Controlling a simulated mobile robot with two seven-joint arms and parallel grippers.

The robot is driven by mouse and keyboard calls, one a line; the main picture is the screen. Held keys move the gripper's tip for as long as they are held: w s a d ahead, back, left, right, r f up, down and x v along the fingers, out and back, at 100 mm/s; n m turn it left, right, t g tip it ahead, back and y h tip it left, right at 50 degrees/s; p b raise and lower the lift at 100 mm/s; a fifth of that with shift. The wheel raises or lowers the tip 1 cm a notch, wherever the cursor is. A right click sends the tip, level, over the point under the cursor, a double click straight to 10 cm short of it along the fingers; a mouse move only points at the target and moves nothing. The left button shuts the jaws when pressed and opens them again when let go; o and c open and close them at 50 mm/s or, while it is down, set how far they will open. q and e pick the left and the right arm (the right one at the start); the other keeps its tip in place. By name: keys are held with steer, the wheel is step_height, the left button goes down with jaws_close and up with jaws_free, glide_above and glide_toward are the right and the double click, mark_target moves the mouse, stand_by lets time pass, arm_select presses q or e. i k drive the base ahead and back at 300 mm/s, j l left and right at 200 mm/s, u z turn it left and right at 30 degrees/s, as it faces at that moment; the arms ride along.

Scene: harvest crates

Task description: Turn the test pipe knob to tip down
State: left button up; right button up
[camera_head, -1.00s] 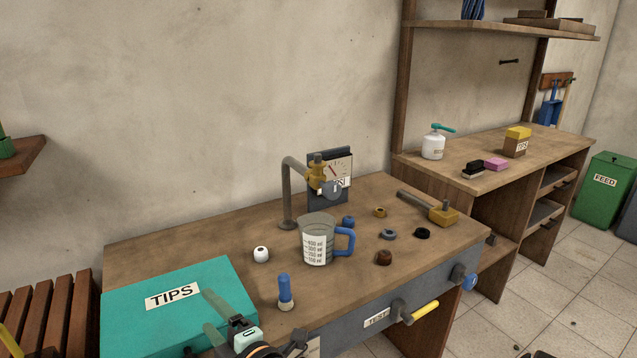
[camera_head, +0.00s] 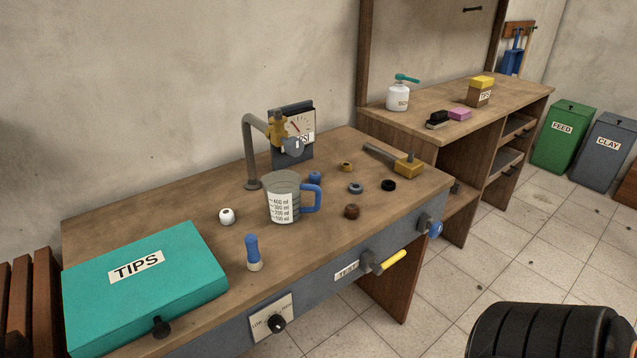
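The curved grey pipe (camera_head: 250,150) stands at the back of the wooden bench, and its brass head (camera_head: 278,130) has a round grey disc (camera_head: 293,146) beside it. On the bench front, a yellow-handled lever (camera_head: 390,262) sticks out to the right of a partly hidden label (camera_head: 346,272). A blue knob (camera_head: 435,229) is at the front's right end. A black dial (camera_head: 278,323) sits on a LOW-marked plate lower left. I cannot tell from labels which is the pipe's knob.
A clear measuring cup (camera_head: 283,205) with blue handle, a blue-topped piece (camera_head: 253,252), a teal TIPS box (camera_head: 150,290) and several small rings are on the bench. A black ribbed shape (camera_head: 548,330) fills the lower right. Tiled floor is open at right.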

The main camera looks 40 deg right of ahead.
mark_target(293, 146)
steer(key=i+l+z, duration=0.1)
steer(key=z, duration=0.3)
steer(key=i+l+z, duration=0.1)
steer(key=z, duration=0.35)
steer(key=i+z, duration=0.15)
steer(key=z, duration=0.25)
steer(key=k+l+z, duration=0.2)
steer(key=l+z, duration=0.25)
steer(key=l, duration=0.15)
steer(key=l+z, duration=0.2)
steer(key=k+l, duration=0.05)
steer(key=l, duration=0.05)
